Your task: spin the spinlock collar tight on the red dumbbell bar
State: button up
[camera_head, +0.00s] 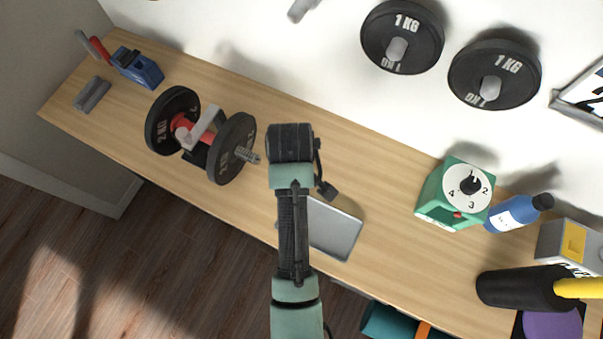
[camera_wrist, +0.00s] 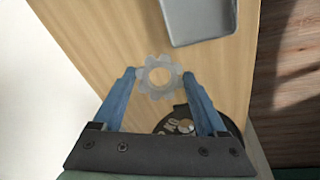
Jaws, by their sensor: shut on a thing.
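The red dumbbell bar (camera_head: 207,137) rests in a light grey cradle (camera_head: 202,127) on the left of the desk, with a black plate on each side. Its bare grey threaded end (camera_head: 250,157) points right, toward my arm. In the wrist view my gripper (camera_wrist: 160,76) has its blue fingers shut on a pale grey, star-edged spinlock collar (camera_wrist: 147,77). The collar is apart from the bar, above the desk. Part of a black plate (camera_wrist: 165,125) shows below it, behind the right finger. In the head view my wrist hides the fingers and collar.
A grey tray (camera_head: 335,228) lies on the wooden desk (camera_head: 385,190) beside my arm. A green timer (camera_head: 455,193) and blue bottle (camera_head: 518,212) stand to the right. Two 1 kg plates (camera_head: 402,37) hang on the wall. A blue tool (camera_head: 138,68) sits at the far left.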

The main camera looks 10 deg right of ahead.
jog(key=shift+s+d+f+n+t+y+b, duration=0.25)
jog(key=shift+d+f+n+t+y, duration=0.2)
jog(key=shift+f+n+t, duration=0.25)
jog(key=shift+w+d+f+n+t+y+b, duration=0.1)
jog(key=shift+f+n+t+y+b, duration=0.15)
jog(key=shift+n+t+y, duration=0.3)
jog(key=shift+w+d+f+n+t+y+b, duration=0.1)
jog(key=shift+f+n+t+y+b, duration=0.15)
jog(key=shift+n+t+y, duration=0.3)
jog(key=n+y, duration=0.1)
jog(key=y, duration=0.1)
jog(key=n+t+y+b, duration=0.1)
jog(key=y, duration=0.1)
jog(key=shift+s+a+f+n+t, duration=0.1)
jog(key=shift+s+f+n+t, duration=0.05)
jog(key=shift+n+t, duration=0.2)
jog(key=y, duration=0.1)
jog(key=n+y+b, duration=0.1)
jog(key=shift+s+t+y+b, duration=0.25)
jog(key=shift+s+y+b, duration=0.05)
jog(key=shift+s+y, duration=0.05)
jog(key=shift+s+r+n+y+b, duration=0.3)
jog(key=shift+r+y, duration=0.1)
jog(key=shift+y, duration=0.1)
jog(key=shift+s+r+t+y+b, duration=0.4)
jog(key=shift+r+t+y, duration=0.2)
jog(key=shift+r+t, duration=0.3)
jog(key=shift+s+f+b, duration=0.1)
jog(key=shift+b, duration=0.2)
